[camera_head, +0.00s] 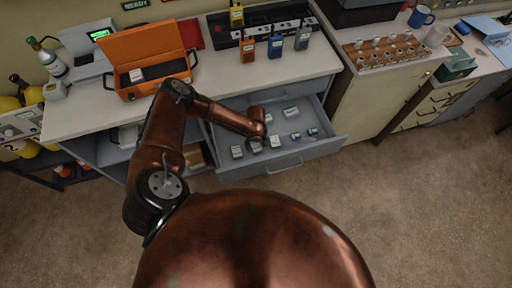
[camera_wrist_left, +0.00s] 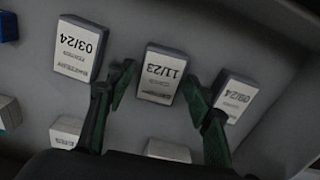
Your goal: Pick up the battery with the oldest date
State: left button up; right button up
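In the head view several small batteries lie in the open grey drawer (camera_head: 310,152), among them a grey one (camera_head: 237,152) at the front left and a blue one (camera_head: 313,132) at the right. In the left wrist view a battery labelled 11/23 (camera_wrist_left: 160,73) lies between the tips of my left gripper (camera_wrist_left: 158,85). The fingers are open, with a gap visible on each side. A battery labelled 03/24 (camera_wrist_left: 77,50) is at left, and one seemingly labelled 09/24 (camera_wrist_left: 235,95) is at right. In the head view my arm partly hides my gripper (camera_head: 257,141). My right gripper is out of view.
An orange case (camera_head: 150,50) stands open on the counter (camera_head: 215,78) above the drawer. Radios, including a blue one (camera_head: 275,46), stand behind. In the wrist view other batteries (camera_wrist_left: 168,150) lie nearer the palm, their dates unreadable. Floor in front is clear.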

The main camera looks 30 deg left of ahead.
pick_arm(q)
jog(key=c, duration=1)
jog(key=shift+c, duration=0.2)
